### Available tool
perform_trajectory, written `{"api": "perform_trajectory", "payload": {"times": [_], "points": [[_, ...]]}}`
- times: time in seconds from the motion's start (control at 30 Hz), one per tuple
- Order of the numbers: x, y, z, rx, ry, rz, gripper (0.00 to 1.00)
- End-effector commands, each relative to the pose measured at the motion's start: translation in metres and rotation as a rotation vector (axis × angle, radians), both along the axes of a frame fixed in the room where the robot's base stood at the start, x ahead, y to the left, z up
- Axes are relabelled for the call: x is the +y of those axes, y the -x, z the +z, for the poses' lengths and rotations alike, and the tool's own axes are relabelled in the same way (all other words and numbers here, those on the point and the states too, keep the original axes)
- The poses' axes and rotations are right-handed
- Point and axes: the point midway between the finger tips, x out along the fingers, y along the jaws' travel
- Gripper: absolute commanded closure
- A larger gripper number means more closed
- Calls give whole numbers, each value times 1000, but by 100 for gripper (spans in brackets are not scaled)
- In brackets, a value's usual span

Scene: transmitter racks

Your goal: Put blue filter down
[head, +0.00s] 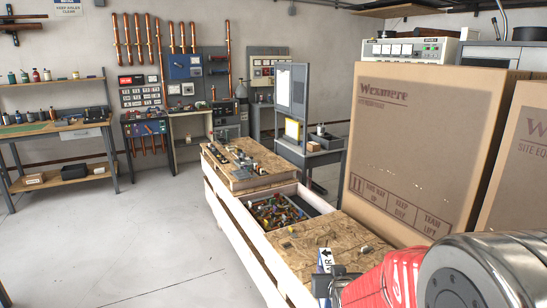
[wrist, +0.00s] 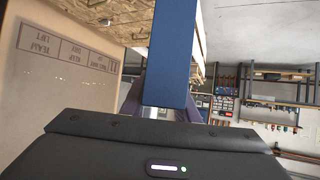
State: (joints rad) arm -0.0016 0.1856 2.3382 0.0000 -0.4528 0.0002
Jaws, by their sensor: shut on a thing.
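The blue filter (wrist: 166,55) is a long flat-faced blue block that stands out from my gripper (wrist: 160,108) in the wrist view. My gripper is shut on it. In the head view, at the bottom right of centre, a narrow face with a white label, an arrow and blue marks shows at my gripper (head: 335,284); this looks like the same filter (head: 324,262). It is by the near part of the crate's wooden top. I cannot tell whether its lower end touches anything, as that end is hidden.
The long wooden crate (head: 238,222) has a chipboard top (head: 325,239) with small loose parts and an open bin (head: 272,211) of coloured pieces. A large cardboard box (head: 425,150) stands close on the right. The concrete floor (head: 120,240) at left is clear.

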Motion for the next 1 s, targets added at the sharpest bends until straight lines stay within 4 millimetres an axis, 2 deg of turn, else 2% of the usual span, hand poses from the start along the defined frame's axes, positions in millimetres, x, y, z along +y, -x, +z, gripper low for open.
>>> {"api": "perform_trajectory", "payload": {"times": [0.27, 0.67, 1.0], "points": [[-1, 2, -4, 2, 0, -1, 100], [-1, 46, -59, 3, 0, -1, 100], [-1, 50, -63, -1, 0, -1, 100]]}}
